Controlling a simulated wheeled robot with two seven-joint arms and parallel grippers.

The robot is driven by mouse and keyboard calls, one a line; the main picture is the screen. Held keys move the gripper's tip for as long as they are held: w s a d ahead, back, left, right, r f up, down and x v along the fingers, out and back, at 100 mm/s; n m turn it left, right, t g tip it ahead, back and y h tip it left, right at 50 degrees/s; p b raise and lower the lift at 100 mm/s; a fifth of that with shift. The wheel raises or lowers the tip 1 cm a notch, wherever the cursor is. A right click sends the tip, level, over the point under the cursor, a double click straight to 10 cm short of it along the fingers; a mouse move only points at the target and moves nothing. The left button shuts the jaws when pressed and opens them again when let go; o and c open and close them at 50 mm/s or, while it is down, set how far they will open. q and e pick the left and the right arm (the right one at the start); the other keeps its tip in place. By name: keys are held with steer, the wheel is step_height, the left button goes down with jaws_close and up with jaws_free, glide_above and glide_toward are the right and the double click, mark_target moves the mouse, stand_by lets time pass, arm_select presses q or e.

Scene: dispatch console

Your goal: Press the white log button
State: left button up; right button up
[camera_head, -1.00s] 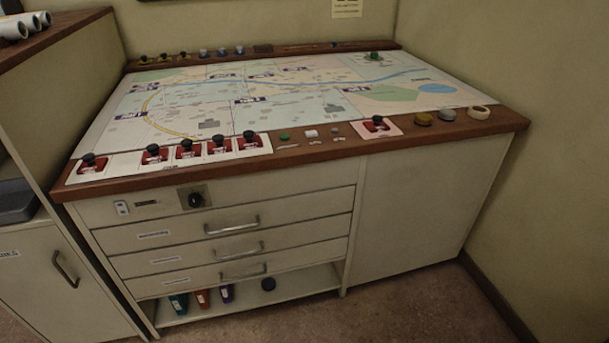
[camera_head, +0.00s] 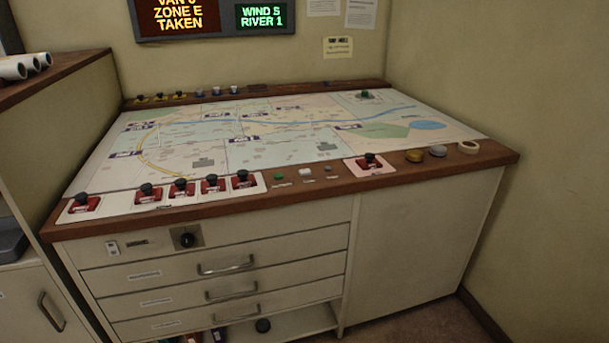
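The white log button (camera_head: 305,173) is a small white block on the wooden front edge of the console (camera_head: 420,171). It sits between a green button (camera_head: 278,177) on its left and a small grey-blue button (camera_head: 327,168) on its right. Small labels lie in front of these buttons, too small to read. Neither of my grippers is in view, and nothing touches the white button.
A lit sign (camera_head: 179,17) hangs behind. Drawers (camera_head: 226,266) are shut.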

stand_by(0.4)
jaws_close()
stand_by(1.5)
